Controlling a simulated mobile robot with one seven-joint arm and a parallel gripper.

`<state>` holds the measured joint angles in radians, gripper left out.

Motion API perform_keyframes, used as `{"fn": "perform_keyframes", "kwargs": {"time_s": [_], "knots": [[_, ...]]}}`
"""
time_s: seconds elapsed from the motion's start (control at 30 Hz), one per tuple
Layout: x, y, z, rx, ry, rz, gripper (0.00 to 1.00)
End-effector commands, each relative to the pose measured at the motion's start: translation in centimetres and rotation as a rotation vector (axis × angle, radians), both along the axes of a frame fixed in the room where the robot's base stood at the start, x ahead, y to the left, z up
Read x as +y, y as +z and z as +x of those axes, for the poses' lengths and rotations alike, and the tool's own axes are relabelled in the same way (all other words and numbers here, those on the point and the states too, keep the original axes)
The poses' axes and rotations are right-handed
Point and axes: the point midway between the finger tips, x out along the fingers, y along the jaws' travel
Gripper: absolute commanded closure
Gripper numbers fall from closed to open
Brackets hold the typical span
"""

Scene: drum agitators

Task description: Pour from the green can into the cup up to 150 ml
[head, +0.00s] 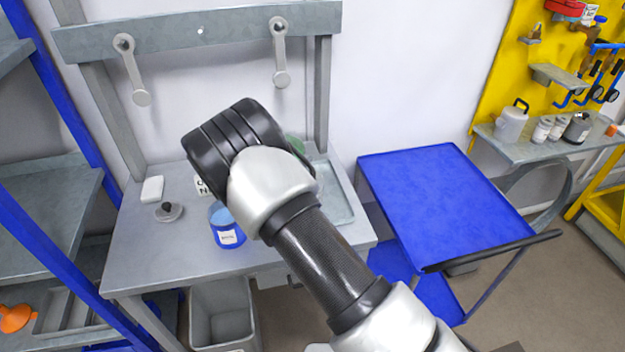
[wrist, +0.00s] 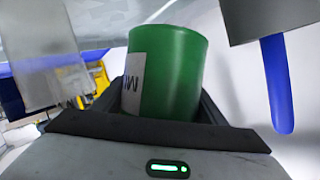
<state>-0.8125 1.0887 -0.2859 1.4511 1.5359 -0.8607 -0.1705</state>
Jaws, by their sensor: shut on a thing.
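The green can (wrist: 165,72) is between the fingers of my gripper (wrist: 163,100) in the wrist view, with part of a white label showing on its left side. My gripper is shut on it. In the head view only a small green patch of the can (head: 296,144) shows behind my wrist, above the back right of the grey workbench (head: 160,245). My fingers are hidden there. I cannot tell how far the can is tilted. I cannot make out the cup in either view; my arm covers part of the bench.
A blue can with a white label (head: 227,229) stands on the bench near my arm. A white block (head: 152,189) and a small grey knobbed item (head: 168,211) lie left of it. A shallow tray (head: 348,213) is at the bench's right. A blue cart (head: 440,190) stands further right.

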Motion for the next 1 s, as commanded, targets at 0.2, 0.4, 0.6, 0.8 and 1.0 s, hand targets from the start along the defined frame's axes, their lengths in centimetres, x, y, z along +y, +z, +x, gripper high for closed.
{"fn": "perform_keyframes", "kwargs": {"time_s": [0.2,0.4,0.6,0.8,1.0], "knots": [[-0.1,0.5,-0.1,-0.018,0.000,0.017,0.71],[-0.2,0.9,-0.2,-0.033,0.001,0.033,0.71],[-0.4,1.2,-0.3,-0.048,0.000,0.051,0.71],[-0.6,1.6,-0.4,-0.062,0.000,0.067,0.71],[-0.6,2.0,-0.5,-0.077,0.000,0.084,0.71]]}}
